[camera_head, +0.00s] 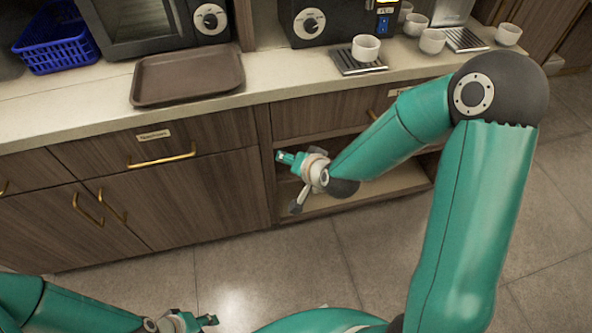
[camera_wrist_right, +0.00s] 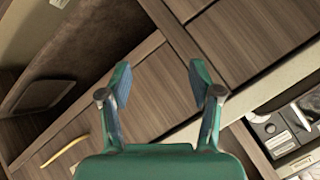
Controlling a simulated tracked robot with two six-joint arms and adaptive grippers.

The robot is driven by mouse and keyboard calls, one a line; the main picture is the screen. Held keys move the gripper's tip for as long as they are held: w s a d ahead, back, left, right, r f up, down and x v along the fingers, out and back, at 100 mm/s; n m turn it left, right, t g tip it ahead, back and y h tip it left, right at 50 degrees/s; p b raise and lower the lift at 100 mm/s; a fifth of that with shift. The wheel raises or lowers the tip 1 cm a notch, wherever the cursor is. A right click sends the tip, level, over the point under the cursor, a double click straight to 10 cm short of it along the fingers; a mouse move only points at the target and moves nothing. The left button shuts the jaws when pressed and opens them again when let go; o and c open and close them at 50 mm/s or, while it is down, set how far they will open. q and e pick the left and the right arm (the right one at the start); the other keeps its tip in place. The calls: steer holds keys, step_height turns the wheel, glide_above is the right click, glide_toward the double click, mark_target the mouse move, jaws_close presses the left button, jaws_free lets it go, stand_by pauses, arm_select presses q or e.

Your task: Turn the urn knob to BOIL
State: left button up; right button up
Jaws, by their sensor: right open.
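A dark appliance with a round knob (camera_head: 309,24) on a pale dial stands at the back of the counter. Another dark appliance, with a window, has a similar knob (camera_head: 210,20) further left. The lettering on both dials is too small to read. My right gripper (camera_head: 288,181) is in front of the cabinet's open shelf, below the counter and well away from both knobs. In the right wrist view it (camera_wrist_right: 160,78) is open and empty, with wood panels beyond. My left gripper (camera_head: 200,321) is low at the bottom edge, over the floor; its jaws are unclear.
A brown tray (camera_head: 188,76) lies on the counter, with a blue basket (camera_head: 55,46) at left. A white cup (camera_head: 366,48) stands on a drip tray (camera_head: 350,66), with several cups further right. Gold handles (camera_head: 162,158) stick out from the cabinet.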

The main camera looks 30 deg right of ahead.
steer(key=shift+s+a+f+n+g+p, duration=0.35)
steer(key=shift+s+a+f, duration=0.2)
steer(key=shift+s+f, duration=0.3)
steer(key=shift+r, duration=0.15)
steer(key=s+a+f+n+g+y+p, duration=0.1)
steer(key=s+a+f+n+g+p, duration=0.1)
steer(key=s, duration=0.8)
steer(key=s+a+f+n+g+y+p, duration=0.2)
steer(key=s+a+f+g+p, duration=0.3)
steer(key=s+a+f, duration=0.3)
steer(key=shift+s+a+f+n+g+y+p, duration=0.15)
steer(key=shift+s+f+n+g+y+p, duration=0.15)
steer(key=shift+s+n+g, duration=0.55)
steer(key=c, duration=0.4)
